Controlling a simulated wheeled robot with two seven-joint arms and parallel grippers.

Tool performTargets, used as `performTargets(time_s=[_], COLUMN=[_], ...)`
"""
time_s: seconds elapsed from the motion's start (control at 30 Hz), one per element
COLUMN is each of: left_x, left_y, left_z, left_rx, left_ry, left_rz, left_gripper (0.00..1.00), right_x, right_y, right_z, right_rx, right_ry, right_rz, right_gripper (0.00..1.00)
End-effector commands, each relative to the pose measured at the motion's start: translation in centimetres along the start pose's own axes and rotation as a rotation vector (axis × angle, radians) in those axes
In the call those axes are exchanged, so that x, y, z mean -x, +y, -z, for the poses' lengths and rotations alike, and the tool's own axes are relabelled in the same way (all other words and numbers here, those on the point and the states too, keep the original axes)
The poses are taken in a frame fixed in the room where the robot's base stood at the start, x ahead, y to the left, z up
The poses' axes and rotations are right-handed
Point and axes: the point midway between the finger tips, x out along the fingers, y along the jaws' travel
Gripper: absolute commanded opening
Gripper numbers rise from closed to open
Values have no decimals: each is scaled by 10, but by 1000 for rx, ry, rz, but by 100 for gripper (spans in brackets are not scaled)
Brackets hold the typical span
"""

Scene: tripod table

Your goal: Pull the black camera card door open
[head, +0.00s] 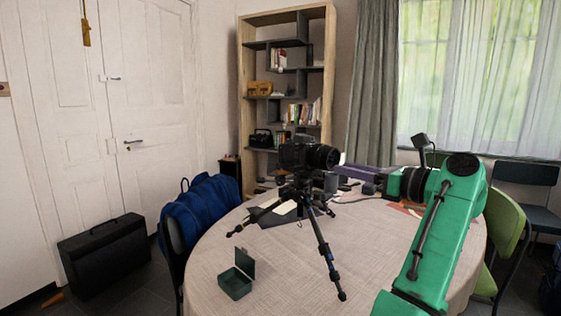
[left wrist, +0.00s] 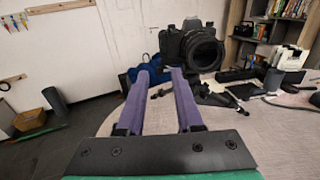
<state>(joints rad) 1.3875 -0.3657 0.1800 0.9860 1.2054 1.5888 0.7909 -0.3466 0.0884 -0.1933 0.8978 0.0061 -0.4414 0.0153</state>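The black camera (head: 297,156) sits on top of a small black tripod (head: 318,235) that stands on the round table (head: 280,275). Its lens points to the right in the head view. In the left wrist view the camera (left wrist: 177,45) is beyond the fingertips, with its lens turned partly toward me. I cannot make out the card door. My left gripper (head: 343,168) has purple fingers and is just right of the camera in the head view. In the left wrist view its fingers (left wrist: 160,76) are apart with nothing between them. My right gripper is not in view.
A small dark green open box (head: 236,282) stands at the table's front left. Dark items lie behind the tripod. A blue bag (head: 200,212) is at the left edge, a green chair (head: 505,225) at the right. The front of the table is mostly clear.

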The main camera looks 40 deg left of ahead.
Motion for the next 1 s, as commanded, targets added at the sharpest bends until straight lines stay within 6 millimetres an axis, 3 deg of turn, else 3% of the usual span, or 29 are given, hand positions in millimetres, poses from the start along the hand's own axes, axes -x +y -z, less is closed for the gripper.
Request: performTargets(time_s=[0.17,0.6,0.7,1.0], left_x=[-8,-117,-134,-145], left_y=[0,2,1,0], left_z=[0,-1,-1,0], left_rx=[7,4,3,3], left_ry=[7,3,2,2], left_rz=[1,-4,-2,2], left_gripper=[35,35,35,35], right_x=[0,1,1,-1], right_y=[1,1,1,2], right_z=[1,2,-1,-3], right_rx=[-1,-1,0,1], right_ry=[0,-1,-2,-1], right_rz=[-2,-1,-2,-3], right_gripper=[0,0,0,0])
